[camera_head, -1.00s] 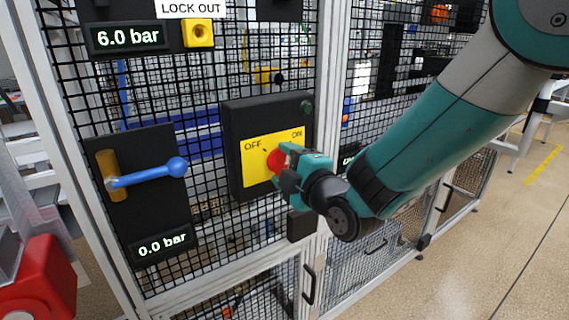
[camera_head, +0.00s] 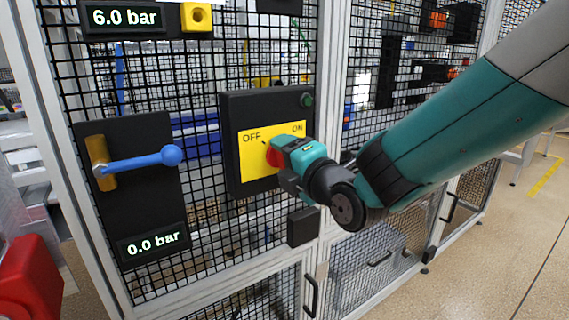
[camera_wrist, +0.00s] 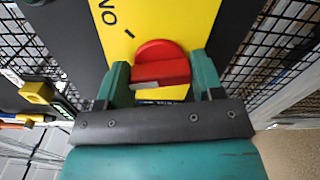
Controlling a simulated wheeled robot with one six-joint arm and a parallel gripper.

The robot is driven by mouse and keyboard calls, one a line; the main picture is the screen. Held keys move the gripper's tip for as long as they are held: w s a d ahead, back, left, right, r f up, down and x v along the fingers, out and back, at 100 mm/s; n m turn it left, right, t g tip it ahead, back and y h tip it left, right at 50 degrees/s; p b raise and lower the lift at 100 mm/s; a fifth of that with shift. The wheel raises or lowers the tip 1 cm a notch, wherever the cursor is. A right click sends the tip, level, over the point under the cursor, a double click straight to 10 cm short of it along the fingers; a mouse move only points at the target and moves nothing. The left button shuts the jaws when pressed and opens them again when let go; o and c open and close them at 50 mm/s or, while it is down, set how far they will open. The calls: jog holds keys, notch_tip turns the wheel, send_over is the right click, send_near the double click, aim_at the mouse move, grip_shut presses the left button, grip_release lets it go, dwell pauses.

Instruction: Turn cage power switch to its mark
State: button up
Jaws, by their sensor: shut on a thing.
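The cage power switch is a black box (camera_head: 231,125) with a yellow plate (camera_head: 254,177) marked OFF at left and ON at right. Its round red knob (camera_head: 272,154) sits low between the two words, partly hidden by my gripper (camera_head: 280,158) in the head view. In the wrist view, my gripper (camera_wrist: 160,76) has one teal finger on each side of the raised grip of the red knob (camera_wrist: 160,64) and is shut on it. The ON word and a short black mark (camera_wrist: 128,33) show above and left of the knob there.
A blue lever (camera_head: 140,161) on a black panel stands left of the switch, above a 0.0 bar display (camera_head: 152,245). A 6.0 bar display (camera_head: 125,19) and yellow lock-out block (camera_head: 196,17) are above. Wire mesh surrounds these; open floor (camera_head: 460,270) lies at right.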

dwell(0.4)
jog(key=shift+f+n+b, duration=0.15)
jog(key=shift+n+b, duration=0.8)
jog(key=shift+n, duration=0.15)
jog(key=n+b, duration=0.2)
jog(key=n, duration=0.1)
jog(key=o, duration=1.4)
jog(key=shift+r, duration=0.2)
jog(key=shift+c, duration=0.2)
jog(key=shift+s, duration=0.1)
jog(key=shift+b+v, duration=1)
jog(key=shift+v, duration=1.95)
